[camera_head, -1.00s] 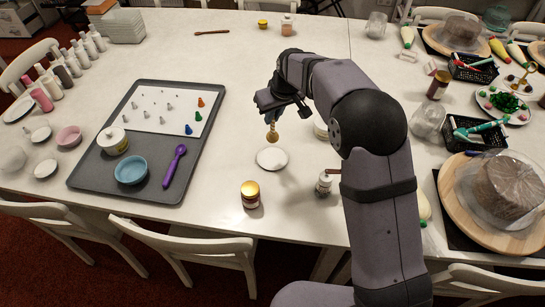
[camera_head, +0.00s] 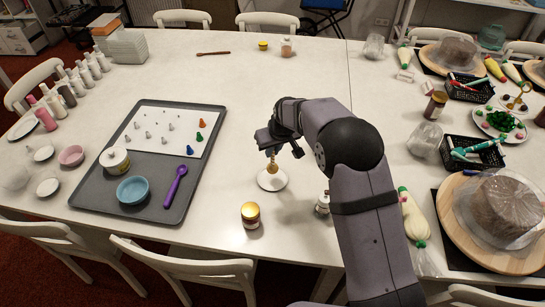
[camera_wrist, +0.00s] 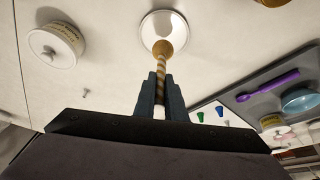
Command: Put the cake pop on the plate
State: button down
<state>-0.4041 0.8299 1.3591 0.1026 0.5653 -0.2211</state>
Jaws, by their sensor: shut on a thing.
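My gripper (camera_head: 272,150) is shut on the stick of the cake pop (camera_head: 271,167), just above the white plate (camera_head: 264,184). In the wrist view the cake pop (camera_wrist: 162,48) has a golden-brown ball at the end of a striped stick held between the two fingers (camera_wrist: 160,95). The ball overlaps the lower part of the round white plate (camera_wrist: 166,22) in that view. I cannot tell whether the ball touches the plate. The plate lies flat on the white table.
A gold-lidded jar (camera_head: 250,215) stands in front of the plate. A grey tray (camera_head: 85,192) with a blue bowl (camera_head: 133,189) and a purple spoon (camera_head: 176,186) lies to the left. A cake turntable (camera_head: 450,222) is at the right. The table behind my gripper is mostly clear.

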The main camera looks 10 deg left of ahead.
aim_at(273, 165)
jog(key=shift+f+p, duration=0.5)
jog(key=shift+f, duration=1.4)
jog(key=shift+f, duration=0.2)
jog(key=c, duration=1.8)
grip_release()
jog(key=shift+r, duration=0.2)
